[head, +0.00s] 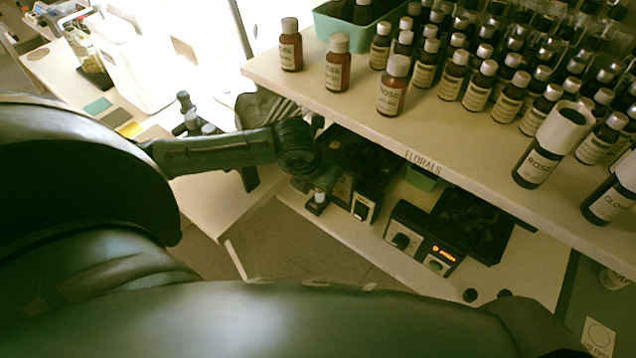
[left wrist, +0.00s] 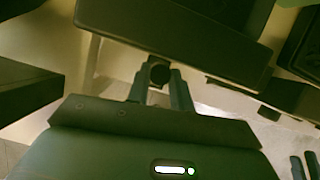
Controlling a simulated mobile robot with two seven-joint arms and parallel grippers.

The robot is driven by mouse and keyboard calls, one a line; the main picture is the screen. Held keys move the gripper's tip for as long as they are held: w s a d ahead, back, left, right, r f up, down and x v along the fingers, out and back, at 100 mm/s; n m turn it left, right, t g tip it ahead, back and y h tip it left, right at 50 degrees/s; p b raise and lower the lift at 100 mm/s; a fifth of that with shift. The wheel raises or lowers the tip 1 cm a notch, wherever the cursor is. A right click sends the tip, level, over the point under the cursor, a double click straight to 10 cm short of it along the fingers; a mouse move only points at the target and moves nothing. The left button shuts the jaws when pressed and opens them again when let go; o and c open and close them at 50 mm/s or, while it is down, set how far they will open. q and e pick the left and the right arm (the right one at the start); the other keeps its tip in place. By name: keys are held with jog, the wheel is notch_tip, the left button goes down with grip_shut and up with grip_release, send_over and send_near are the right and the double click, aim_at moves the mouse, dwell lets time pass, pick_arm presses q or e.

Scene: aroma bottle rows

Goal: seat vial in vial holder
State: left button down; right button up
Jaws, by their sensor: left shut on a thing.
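My left gripper (head: 320,186) reaches in under the shelf's front edge, beside dark equipment on the lower bench. It is shut on a small vial (head: 318,201), of which only a pale part shows below the fingers. In the left wrist view the two fingers (left wrist: 160,88) close around the vial's dark round end (left wrist: 159,72). A dark block with pale labelled fronts (head: 364,207) stands just right of the gripper; I cannot tell whether it is the vial holder. Whether the vial touches it is also unclear. My right gripper is not in view.
The shelf (head: 430,150) marked FLORALS overhangs the bench and carries several white-capped brown bottles (head: 392,88). A device with a dial and lit display (head: 425,238) stands right of the dark block. A green bin (head: 350,25) is at the back.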

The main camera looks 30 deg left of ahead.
pick_arm(q)
jog(key=shift+f, duration=0.45)
jog(key=c, duration=1.2)
grip_release()
jog(key=shift+c, duration=0.2)
jog(key=shift+r, duration=0.1)
